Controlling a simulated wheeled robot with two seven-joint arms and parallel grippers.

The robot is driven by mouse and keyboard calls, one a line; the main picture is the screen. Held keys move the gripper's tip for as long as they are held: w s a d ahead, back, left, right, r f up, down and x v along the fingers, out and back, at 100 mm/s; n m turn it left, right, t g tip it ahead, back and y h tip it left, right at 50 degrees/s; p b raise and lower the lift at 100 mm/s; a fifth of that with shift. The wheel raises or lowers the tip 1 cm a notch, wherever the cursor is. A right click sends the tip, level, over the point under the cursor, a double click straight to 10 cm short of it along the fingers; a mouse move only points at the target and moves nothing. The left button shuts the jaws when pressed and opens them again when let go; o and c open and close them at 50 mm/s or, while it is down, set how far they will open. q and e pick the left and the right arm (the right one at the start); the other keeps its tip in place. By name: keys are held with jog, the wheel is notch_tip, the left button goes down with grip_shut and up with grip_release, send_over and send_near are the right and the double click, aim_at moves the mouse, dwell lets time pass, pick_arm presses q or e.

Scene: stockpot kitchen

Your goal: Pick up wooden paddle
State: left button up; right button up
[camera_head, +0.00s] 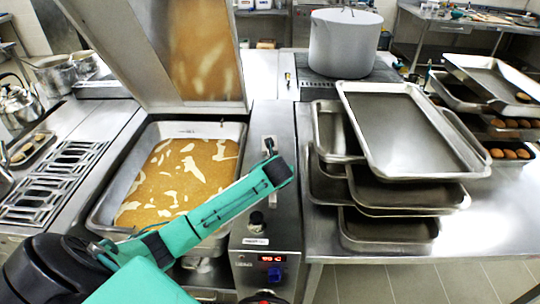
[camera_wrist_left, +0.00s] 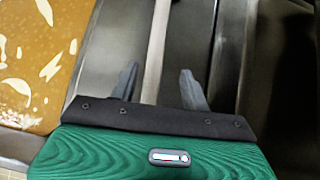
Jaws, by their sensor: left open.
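I cannot pick out the wooden paddle with certainty in either view. My left gripper (camera_head: 270,150) reaches in from the left above the steel housing on the right side of the tilting pan (camera_head: 238,180). In the left wrist view its two dark fingers (camera_wrist_left: 160,85) are apart. A narrow pale strip (camera_wrist_left: 158,45) runs lengthwise beneath and between them; I cannot tell whether it is a handle or a metal edge. Nothing is visibly gripped. My right gripper is not in view.
The pan holds orange-brown food (camera_head: 185,172) under a raised lid (camera_head: 165,50). Stacked metal trays (camera_head: 400,130) crowd the counter at right. A large stockpot (camera_head: 343,45) stands behind them. A burner grate (camera_head: 50,185) lies at left.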

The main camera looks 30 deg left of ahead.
pick_arm(q)
jog(key=shift+w+a+f+p, duration=0.3)
jog(key=shift+a+f, duration=0.1)
jog(key=shift+f, duration=0.05)
jog(key=p+x, duration=0.1)
jog(key=x, duration=0.2)
jog(key=shift+a+f, duration=0.1)
jog(key=shift+a, duration=0.2)
jog(key=shift+w+a+f, duration=0.15)
jog(key=shift+w+f, duration=0.1)
jog(key=shift+f, duration=0.05)
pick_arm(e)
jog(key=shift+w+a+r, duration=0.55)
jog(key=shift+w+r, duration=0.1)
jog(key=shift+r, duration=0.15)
pick_arm(q)
grip_shut()
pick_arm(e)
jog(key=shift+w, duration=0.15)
